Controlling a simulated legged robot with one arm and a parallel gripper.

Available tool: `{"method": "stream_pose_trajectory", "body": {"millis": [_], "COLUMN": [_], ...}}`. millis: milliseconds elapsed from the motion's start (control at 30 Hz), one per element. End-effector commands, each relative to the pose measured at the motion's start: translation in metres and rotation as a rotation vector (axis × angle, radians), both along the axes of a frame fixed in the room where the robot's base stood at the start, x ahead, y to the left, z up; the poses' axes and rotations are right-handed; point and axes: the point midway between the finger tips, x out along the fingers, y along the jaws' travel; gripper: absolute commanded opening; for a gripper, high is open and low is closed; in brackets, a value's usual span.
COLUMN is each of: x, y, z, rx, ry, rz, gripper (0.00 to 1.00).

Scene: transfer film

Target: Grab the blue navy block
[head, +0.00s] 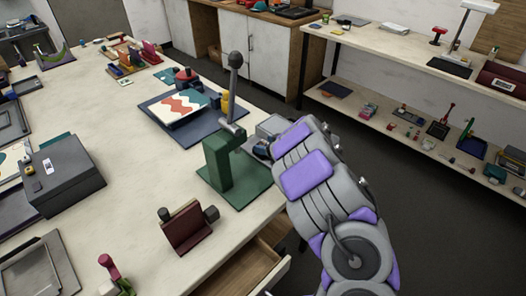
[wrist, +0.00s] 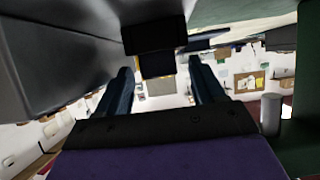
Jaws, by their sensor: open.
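My gripper (head: 262,140) is beside the green press (head: 232,172) on the table, at the press's far right side, partly hidden by the arm and press. In the wrist view, my gripper (wrist: 160,66) is open, its two dark blue fingers apart. A dark block-like shape (wrist: 157,65) shows between the fingertips, below a larger dark shape at the top. It is too dark to tell whether it is the navy block or whether the fingers touch it. In the head view I cannot pick out the navy block for certain.
A dark blue board with a patterned print (head: 181,107) lies beyond the press. A maroon stand (head: 187,228) is in front of it. A grey box (head: 62,175) stands at left. An open drawer (head: 245,270) juts below the table's edge. Shelves stand at right.

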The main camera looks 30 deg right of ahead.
Motion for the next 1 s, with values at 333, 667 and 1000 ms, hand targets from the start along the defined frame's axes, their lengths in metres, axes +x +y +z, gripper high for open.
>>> {"method": "stream_pose_trajectory", "body": {"millis": [333,667,1000], "x": [0.0046,0.0045,0.0046], "y": [0.0012,0.0011,0.0009], "z": [-0.0022,-0.0024,-0.0024], "rx": [0.001,0.001,0.001], "ry": [0.000,0.001,0.000], "rz": [-0.003,-0.003,-0.003], "gripper": [0.61,0.30,0.00]}}
